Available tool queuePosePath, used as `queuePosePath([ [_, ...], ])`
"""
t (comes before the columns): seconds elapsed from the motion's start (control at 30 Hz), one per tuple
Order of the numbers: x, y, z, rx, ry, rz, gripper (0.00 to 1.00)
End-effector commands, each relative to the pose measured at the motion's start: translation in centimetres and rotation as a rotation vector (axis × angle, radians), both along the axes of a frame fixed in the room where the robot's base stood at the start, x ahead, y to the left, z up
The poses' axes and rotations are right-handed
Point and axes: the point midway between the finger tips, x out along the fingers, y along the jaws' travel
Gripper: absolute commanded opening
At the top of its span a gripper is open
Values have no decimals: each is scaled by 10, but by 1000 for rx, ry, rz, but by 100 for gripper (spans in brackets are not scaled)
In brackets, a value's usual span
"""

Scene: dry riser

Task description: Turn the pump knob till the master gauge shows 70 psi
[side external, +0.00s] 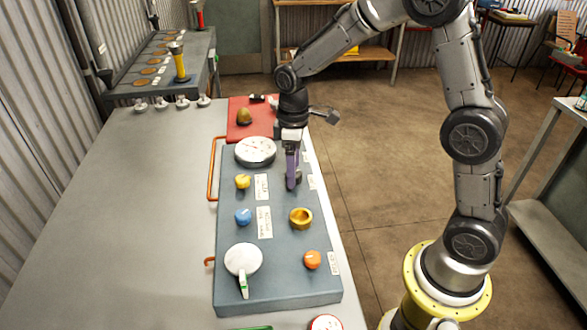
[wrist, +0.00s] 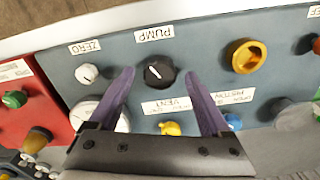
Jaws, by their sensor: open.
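The black pump knob (wrist: 158,72), with a white pointer line, sits under an upside-down PUMP label on the blue-grey panel (side external: 280,285). My gripper (wrist: 159,76) is open, its purple fingers on either side of the knob in the wrist view, with visible gaps. In the side view my gripper (side external: 292,184) points down at the knob and hides most of it. Whether it touches the knob cannot be told. A white round dial (side external: 255,151) stands at the panel's far end; its reading is too small to tell, and a finger partly covers it in the wrist view (wrist: 84,112).
A white zero knob (wrist: 86,73), yellow vent knob (wrist: 171,129), brass ring-shaped fitting (side external: 301,217), blue knob (side external: 243,216) and orange knob (side external: 312,259) surround the pump knob. A white disc with a green-tipped stem (side external: 243,260) stands nearer. A red panel (side external: 250,130) lies beyond.

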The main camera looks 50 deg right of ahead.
Motion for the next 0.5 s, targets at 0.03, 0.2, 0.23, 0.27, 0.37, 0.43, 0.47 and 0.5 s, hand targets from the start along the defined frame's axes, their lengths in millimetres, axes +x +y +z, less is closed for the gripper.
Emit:
queuePosePath([
  [0.03,-1,0,-4,0,2,0,82],
  [0.2,0,0,-9,0,0,0,82],
  [0.23,0,0,-9,0,0,0,82],
  [0.27,0,0,-9,0,0,0,82],
  [0.37,0,0,-9,0,0,0,82],
  [0.43,0,0,-9,0,0,0,78],
  [0.47,0,0,-9,0,0,0,73],
  [0.5,0,0,-9,0,0,0,66],
])
